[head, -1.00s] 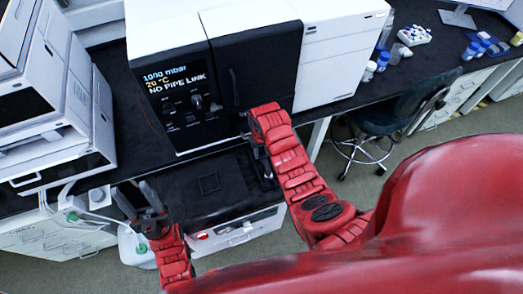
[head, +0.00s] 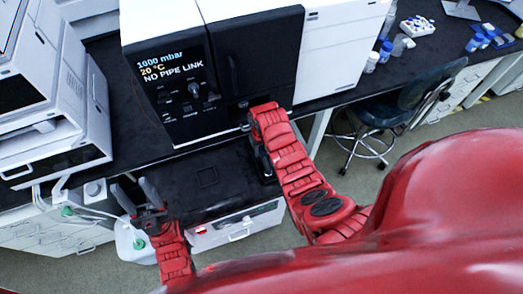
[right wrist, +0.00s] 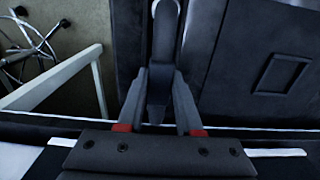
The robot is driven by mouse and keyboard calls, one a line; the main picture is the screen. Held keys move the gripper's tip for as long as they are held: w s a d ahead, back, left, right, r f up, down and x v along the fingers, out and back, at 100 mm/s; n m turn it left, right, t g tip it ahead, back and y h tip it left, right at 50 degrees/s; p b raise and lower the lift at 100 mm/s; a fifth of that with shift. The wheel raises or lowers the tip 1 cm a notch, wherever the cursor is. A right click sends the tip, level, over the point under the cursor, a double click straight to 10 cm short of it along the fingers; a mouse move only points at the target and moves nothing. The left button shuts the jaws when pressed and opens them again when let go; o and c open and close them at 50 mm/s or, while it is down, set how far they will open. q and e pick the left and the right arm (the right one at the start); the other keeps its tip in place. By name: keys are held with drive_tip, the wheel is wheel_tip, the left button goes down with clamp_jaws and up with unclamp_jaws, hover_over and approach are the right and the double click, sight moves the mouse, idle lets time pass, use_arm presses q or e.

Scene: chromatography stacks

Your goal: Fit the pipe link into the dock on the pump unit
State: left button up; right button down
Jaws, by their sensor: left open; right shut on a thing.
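The display (head: 172,70) on the tall black-fronted instrument (head: 255,58) reads "NO PIPE LINK". Below it stands a low unit with a black top (head: 190,205), likely the pump unit. Its top has a square outline (head: 207,177), also seen in the right wrist view (right wrist: 283,74); I cannot tell whether this is the dock. My right gripper (head: 259,154) is over the unit's right side, shut on a dark, narrow piece (right wrist: 158,88), apparently the pipe link. Its lower end is hard to make out. My left gripper (head: 136,192) is open and empty, left of the unit.
A white instrument stack (head: 55,100) stands at the left. A white jug with a green cap (head: 135,246) is below my left gripper. A dark chair (head: 385,105) is at the right, near bottles (head: 378,58) on the black bench.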

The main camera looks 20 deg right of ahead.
drive_tip(key=shift+f+b, duration=0.3)
drive_tip(key=shift+f, duration=0.05)
drive_tip(key=c, duration=0.5)
unclamp_jaws()
drive_tip(key=shift+r, duration=0.15)
